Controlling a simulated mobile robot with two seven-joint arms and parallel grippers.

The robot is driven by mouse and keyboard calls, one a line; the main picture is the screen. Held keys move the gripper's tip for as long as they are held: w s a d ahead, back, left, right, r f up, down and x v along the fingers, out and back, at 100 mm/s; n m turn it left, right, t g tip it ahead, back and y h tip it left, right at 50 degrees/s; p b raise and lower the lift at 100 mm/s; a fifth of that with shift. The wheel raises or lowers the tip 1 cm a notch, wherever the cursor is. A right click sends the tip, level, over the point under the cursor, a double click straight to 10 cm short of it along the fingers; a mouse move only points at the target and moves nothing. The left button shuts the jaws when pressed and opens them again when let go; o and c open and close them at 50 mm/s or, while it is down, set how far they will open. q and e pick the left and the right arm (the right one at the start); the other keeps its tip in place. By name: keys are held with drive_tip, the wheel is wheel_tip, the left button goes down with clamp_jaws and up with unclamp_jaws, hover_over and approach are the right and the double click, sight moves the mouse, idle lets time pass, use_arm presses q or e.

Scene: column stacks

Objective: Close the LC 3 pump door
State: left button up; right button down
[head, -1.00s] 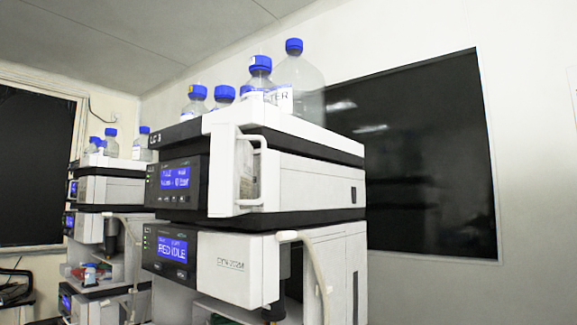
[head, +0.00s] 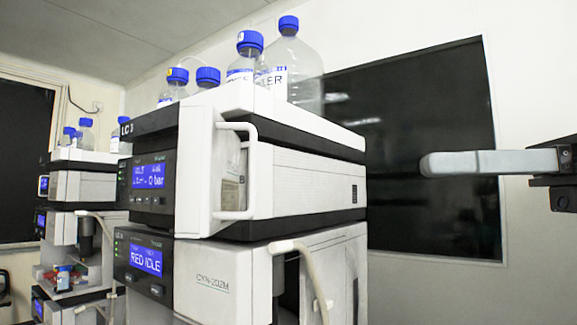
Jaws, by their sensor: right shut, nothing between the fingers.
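The LC 3 pump (head: 148,182) is the upper unit of the near stack, with a blue display. Its white door (head: 205,165) stands out from the front beside the display and appears open. The white bar handle (head: 250,175) on it faces right, and a small labelled panel shows behind the handle. My right gripper (head: 428,165) comes in from the right edge in the head view. Its fingers are shut, empty and point left, well to the right of the handle and apart from it in the picture. My left gripper is not in view.
Blue-capped bottles (head: 290,70) stand on top of the stack. Below the pump is another module (head: 215,280) reading RED IDLE, with a pale hose (head: 315,280) in front. A second stack (head: 80,190) stands at the left. A dark wall panel (head: 420,120) lies behind.

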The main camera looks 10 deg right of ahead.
drive_tip(key=p, duration=0.4)
approach(255, 168)
drive_tip(key=x, duration=0.5)
drive_tip(key=shift+a, duration=0.1)
drive_tip(key=shift+x, duration=0.8)
drive_tip(key=shift+w+f, duration=0.1)
drive_tip(key=shift+f, duration=0.05)
